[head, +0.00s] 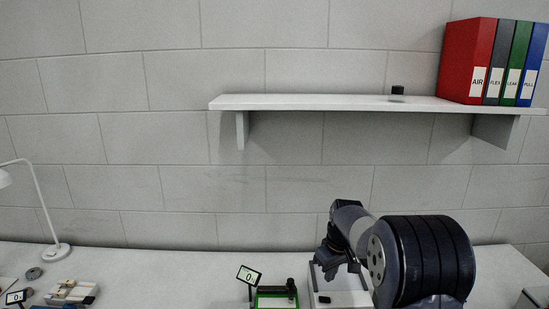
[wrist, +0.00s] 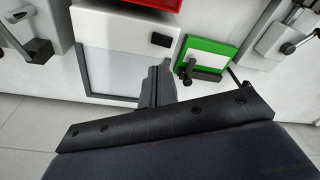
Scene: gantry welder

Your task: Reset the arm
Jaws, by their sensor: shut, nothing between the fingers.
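My gripper (wrist: 160,68) shows in the wrist view with its grey fingers together and nothing between them. It points toward the worktable, above a white block with a pale grey panel (wrist: 110,72) and beside a green-framed device (wrist: 207,52). In the head view my arm reaches in from the lower right, and my gripper (head: 328,272) hangs low over the table, partly hidden by the arm. I cannot tell its exact height above the white block.
A white shelf (head: 300,103) on the block wall holds several binders (head: 468,60) and a small black object (head: 397,90). A lamp (head: 55,251) stands at left on the worktable (head: 165,262). A small display (head: 248,275) stands by the green-framed device. The table's middle left is clear.

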